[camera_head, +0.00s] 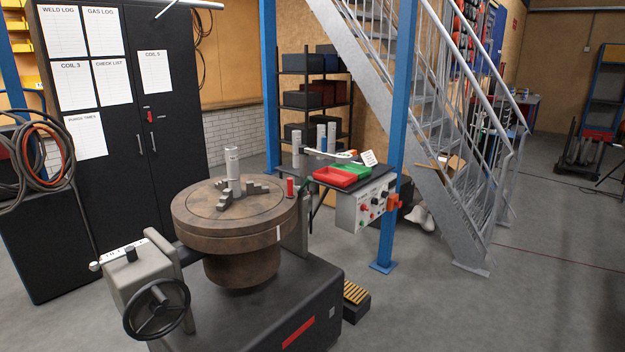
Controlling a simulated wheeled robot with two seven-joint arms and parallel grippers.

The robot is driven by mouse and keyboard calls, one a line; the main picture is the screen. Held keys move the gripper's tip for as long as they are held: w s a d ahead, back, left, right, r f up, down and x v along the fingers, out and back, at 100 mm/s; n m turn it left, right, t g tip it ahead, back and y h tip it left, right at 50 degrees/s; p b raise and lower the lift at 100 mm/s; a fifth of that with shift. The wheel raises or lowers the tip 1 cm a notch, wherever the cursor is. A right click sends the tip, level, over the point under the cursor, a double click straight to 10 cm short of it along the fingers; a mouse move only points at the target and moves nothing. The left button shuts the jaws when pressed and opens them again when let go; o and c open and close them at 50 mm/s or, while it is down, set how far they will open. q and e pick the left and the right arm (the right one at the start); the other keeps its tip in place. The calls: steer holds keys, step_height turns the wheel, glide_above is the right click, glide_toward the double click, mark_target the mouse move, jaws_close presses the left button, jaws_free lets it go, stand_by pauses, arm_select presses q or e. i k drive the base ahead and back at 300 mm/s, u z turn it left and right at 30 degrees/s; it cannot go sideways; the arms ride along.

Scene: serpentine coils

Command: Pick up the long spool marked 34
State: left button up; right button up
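A tall light-grey cylinder (232,163) stands upright among the jaws at the middle of a round brown turntable (195,212). More upright cylinders stand on a small dark side table (318,190) behind it: a grey one (297,142) at the left, and a bluish one (321,138) beside another light one (332,136). Marks on the cylinders are too small to read, so I cannot tell which is the spool marked 34. Neither of my grippers shows in this view.
A handwheel (157,309) juts out at the turntable's front left. A blue post (397,130) and metal stairs (440,150) stand right. The right floor is mostly clear.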

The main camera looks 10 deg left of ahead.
mark_target(232, 154)
steer(key=z, duration=0.4)
steer(key=i, duration=0.95)
steer(key=u, duration=0.55)
steer(key=i, duration=1.2)
steer(key=u, duration=1.1)
